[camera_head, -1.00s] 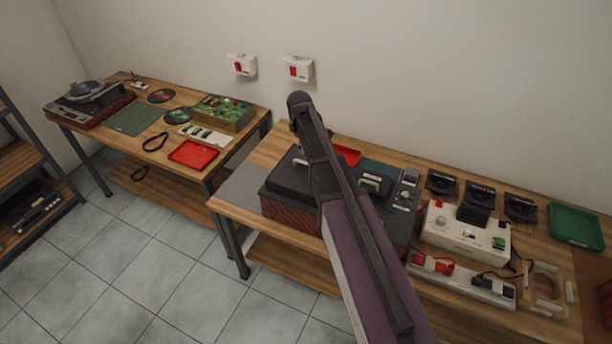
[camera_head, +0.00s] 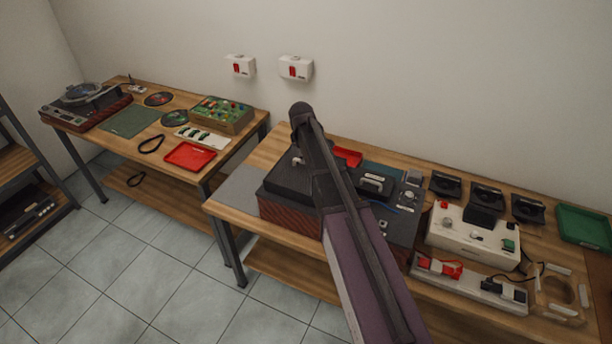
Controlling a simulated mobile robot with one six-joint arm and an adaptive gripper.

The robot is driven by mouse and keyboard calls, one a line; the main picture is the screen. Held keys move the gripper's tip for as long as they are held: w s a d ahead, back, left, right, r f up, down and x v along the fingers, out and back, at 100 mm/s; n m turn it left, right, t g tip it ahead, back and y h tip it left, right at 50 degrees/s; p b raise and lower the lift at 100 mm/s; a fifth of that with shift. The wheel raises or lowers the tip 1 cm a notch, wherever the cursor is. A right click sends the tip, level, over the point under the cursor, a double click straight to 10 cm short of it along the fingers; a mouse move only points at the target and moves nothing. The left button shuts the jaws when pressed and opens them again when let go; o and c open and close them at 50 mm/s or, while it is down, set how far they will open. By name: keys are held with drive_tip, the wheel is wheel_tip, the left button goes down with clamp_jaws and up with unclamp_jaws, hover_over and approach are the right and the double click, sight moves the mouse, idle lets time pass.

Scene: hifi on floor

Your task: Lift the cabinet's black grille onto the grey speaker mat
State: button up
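The cabinet (camera_head: 288,215) is a box with red-brown wooden sides on the middle bench. Its black grille (camera_head: 286,184) lies flat on top, with a small light handle (camera_head: 298,160) near its back. My arm crosses in front and hides the right part of the cabinet and grille. The grey speaker mat (camera_head: 238,187) lies bare on the bench's left end, just left of the cabinet. My arm rises from the bottom edge to a dark joint above the bench. My gripper's fingers cannot be made out; they are out of sight behind the arm.
Right of the cabinet are a dark mat with a handled part (camera_head: 376,184), a white device (camera_head: 470,236), a power strip (camera_head: 470,283), several black blocks and a green tray (camera_head: 583,226). A red tray (camera_head: 348,156) sits behind. The left table (camera_head: 190,135) holds other parts.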

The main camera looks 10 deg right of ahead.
idle(0.4)
drive_tip(key=shift+w+d+f+b, duration=0.15)
drive_tip(key=shift+f+b, duration=0.7)
drive_tip(key=shift+w+d+f+b, duration=0.1)
drive_tip(key=shift+d+f+b, duration=0.05)
drive_tip(key=shift+f+b, duration=0.7)
drive_tip(key=shift+w+d+f+b, duration=0.15)
drive_tip(key=shift+f+b, duration=0.7)
drive_tip(key=shift+c, duration=0.2)
clamp_jaws()
